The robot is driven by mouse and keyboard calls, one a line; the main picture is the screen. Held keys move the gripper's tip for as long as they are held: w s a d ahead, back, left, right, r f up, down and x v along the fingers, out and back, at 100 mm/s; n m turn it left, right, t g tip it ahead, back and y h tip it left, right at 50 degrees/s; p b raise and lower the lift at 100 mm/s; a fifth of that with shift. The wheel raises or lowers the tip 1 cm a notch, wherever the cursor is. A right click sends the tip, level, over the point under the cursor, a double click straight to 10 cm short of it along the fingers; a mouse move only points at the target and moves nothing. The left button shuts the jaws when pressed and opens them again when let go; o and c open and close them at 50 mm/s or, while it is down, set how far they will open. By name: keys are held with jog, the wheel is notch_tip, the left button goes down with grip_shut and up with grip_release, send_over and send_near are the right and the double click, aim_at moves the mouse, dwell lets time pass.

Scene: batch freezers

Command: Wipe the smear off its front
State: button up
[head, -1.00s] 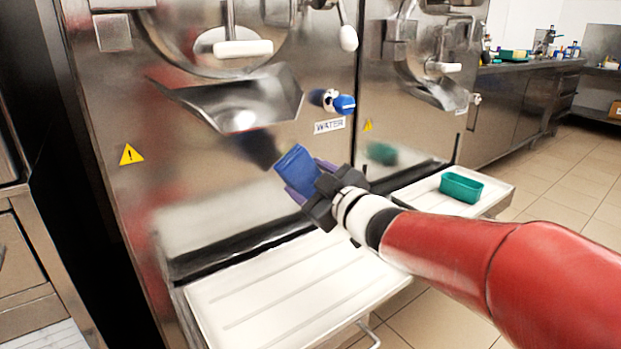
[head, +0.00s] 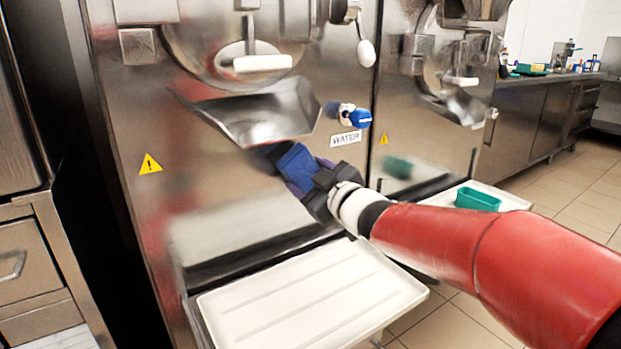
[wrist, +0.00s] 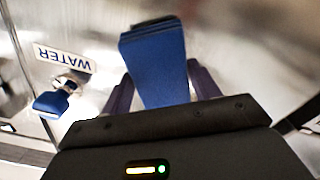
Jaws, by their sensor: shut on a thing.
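My gripper (head: 306,179) is shut on a blue cloth or sponge pad (head: 295,163). In the wrist view the blue pad (wrist: 155,60) sits between the two purple fingers and points at the steel. The near batch freezer has a shiny steel front (head: 215,185). The pad is close to this front, just below the spout, and seems to touch or nearly touch it. I cannot make out a smear; the front shows only reflections, and the part behind the pad is hidden.
A steel spout (head: 265,115) juts out just above my gripper. A blue water tap (head: 359,118) and a WATER label (head: 345,138) are to its right. A white tray (head: 315,300) lies below. A green tub (head: 478,199) stands on the second freezer's tray.

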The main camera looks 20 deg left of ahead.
jog(key=shift+x, duration=1.05)
jog(key=shift+r, duration=0.1)
jog(key=shift+w+d+r+p, duration=0.1)
jog(key=shift+w+d+p, duration=0.55)
jog(key=shift+w+d, duration=0.1)
jog(key=shift+w+d+p, duration=0.55)
jog(key=shift+w+d, duration=0.1)
jog(key=shift+w+a, duration=0.1)
jog(key=shift+f, duration=0.2)
